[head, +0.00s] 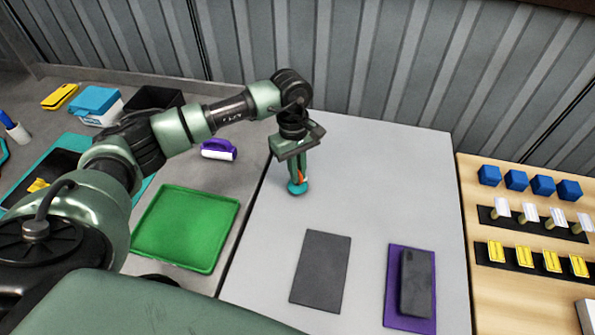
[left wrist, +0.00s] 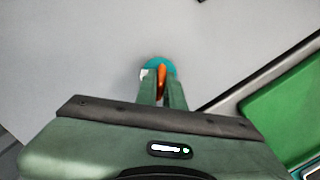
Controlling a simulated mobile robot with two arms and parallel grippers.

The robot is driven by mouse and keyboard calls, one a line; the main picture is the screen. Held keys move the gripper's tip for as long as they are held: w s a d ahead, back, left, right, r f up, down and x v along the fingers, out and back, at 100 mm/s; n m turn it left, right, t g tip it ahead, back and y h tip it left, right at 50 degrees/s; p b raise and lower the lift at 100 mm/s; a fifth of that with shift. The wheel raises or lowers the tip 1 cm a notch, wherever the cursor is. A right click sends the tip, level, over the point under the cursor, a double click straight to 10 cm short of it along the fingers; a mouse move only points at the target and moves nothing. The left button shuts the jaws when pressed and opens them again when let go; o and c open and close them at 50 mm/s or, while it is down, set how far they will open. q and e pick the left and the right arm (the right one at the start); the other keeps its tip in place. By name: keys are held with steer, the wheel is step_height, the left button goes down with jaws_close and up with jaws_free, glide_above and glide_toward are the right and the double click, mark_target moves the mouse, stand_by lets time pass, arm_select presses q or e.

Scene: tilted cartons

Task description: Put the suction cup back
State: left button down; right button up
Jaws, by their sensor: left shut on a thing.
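The suction cup (head: 296,188) has a teal round base and an orange part above it. My left gripper (head: 299,175) is shut on it, fingers pointing down, over the far left part of the light grey table (head: 400,180). In the left wrist view the suction cup (left wrist: 158,66) shows at the tips of the left gripper (left wrist: 161,88), with the orange part between the fingers. I cannot tell whether its base touches the table. My right gripper is not in view.
A green tray (head: 187,228) and a purple-handled tool (head: 219,150) lie left of the table. A dark grey mat (head: 321,270) and a purple mat (head: 393,285) bearing a dark phone-like slab (head: 416,283) lie nearer. Blue cubes (head: 516,180) stand on the wooden table at right.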

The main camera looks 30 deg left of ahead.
arm_select(q)
steer(key=shift+f, duration=0.75)
steer(key=c, duration=1.5)
jaws_free()
steer(key=shift+c, duration=0.2)
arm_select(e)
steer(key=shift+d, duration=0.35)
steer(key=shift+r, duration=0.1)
